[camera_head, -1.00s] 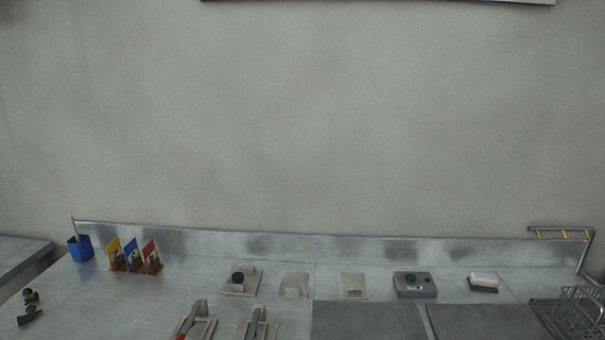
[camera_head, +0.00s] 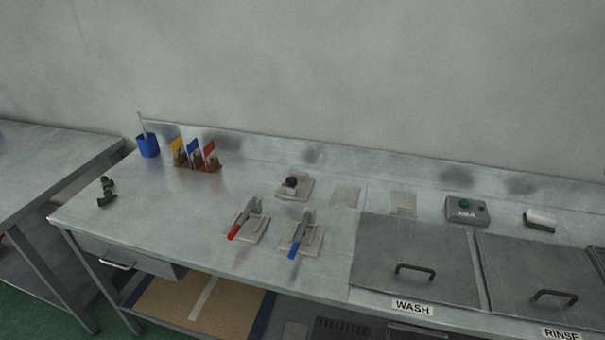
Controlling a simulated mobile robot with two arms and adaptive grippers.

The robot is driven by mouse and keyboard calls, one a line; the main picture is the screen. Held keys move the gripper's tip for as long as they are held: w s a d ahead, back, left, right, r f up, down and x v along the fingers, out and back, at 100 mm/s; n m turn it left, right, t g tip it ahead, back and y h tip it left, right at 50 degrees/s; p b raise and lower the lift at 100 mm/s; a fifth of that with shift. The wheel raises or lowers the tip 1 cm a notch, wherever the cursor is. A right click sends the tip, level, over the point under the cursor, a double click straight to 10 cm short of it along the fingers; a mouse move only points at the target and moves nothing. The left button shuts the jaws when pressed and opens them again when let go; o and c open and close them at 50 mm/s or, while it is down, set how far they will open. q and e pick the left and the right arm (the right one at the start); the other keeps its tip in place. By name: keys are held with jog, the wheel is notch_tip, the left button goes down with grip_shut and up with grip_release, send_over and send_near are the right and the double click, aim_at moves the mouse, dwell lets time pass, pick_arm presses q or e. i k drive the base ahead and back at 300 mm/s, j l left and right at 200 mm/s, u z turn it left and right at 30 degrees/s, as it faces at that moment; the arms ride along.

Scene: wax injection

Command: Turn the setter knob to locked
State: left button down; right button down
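What looks like the setter knob is a small round black knob (camera_head: 291,182) on a pale square base (camera_head: 306,187), standing toward the back of the metal bench. Its marks are too small to read, so I cannot tell its setting. Neither of my grippers shows in the head view.
Two clamps with a red handle (camera_head: 241,222) and a blue handle (camera_head: 299,240) stand in front of the knob. Colored cards (camera_head: 194,154) and a blue cup (camera_head: 148,145) are at left. Lidded basins marked WASH (camera_head: 390,250) and RINSE (camera_head: 530,262) are at right.

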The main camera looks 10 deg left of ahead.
aim_at(290, 183)
jog(key=i+j+u, duration=0.3)
jog(key=j, duration=0.15)
jog(key=i+j+u, duration=0.15)
jog(key=j+u, duration=0.15)
jog(key=i+j+u, duration=0.3)
jog(key=j, duration=0.15)
